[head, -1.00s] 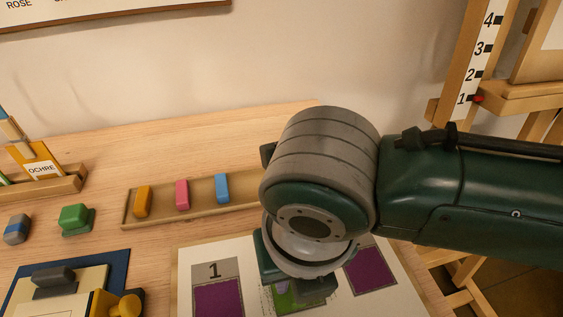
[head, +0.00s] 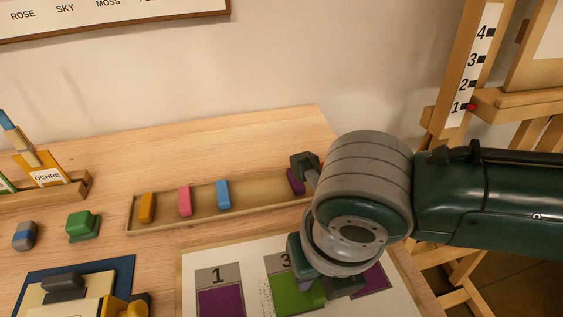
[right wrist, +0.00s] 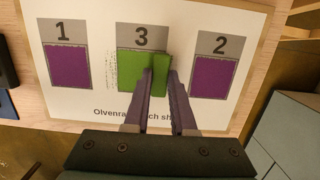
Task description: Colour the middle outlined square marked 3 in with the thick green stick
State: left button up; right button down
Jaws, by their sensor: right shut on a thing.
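The middle square marked 3 (head: 287,290) on the white sheet is green over the part I can see. It also shows in the right wrist view (right wrist: 130,70), where its lower right is covered by my fingers. My right gripper (right wrist: 160,78) is over the right part of that square, shut on the green stick (right wrist: 160,88). Little of the stick shows between the fingers, and I cannot tell whether its tip touches the paper. In the head view my right gripper (head: 322,290) is partly hidden by its own wrist. My left gripper is not in view.
Squares 1 (right wrist: 68,68) and 2 (right wrist: 213,77) are purple. Small specks lie left of square 3. A tray (head: 170,216) behind the sheet holds orange, pink, blue and purple sticks. A green block (head: 83,226) and a grey-blue block (head: 25,236) stand at left.

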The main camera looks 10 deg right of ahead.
aim_at(289, 290)
jog(key=shift+s+a, duration=0.1)
jog(key=shift+a, duration=0.2)
jog(key=shift+a+r, duration=0.1)
jog(key=shift+a, duration=1.3)
jog(key=shift+r, duration=0.1)
notch_tip(289, 290, up, 7)
jog(key=p, duration=0.7)
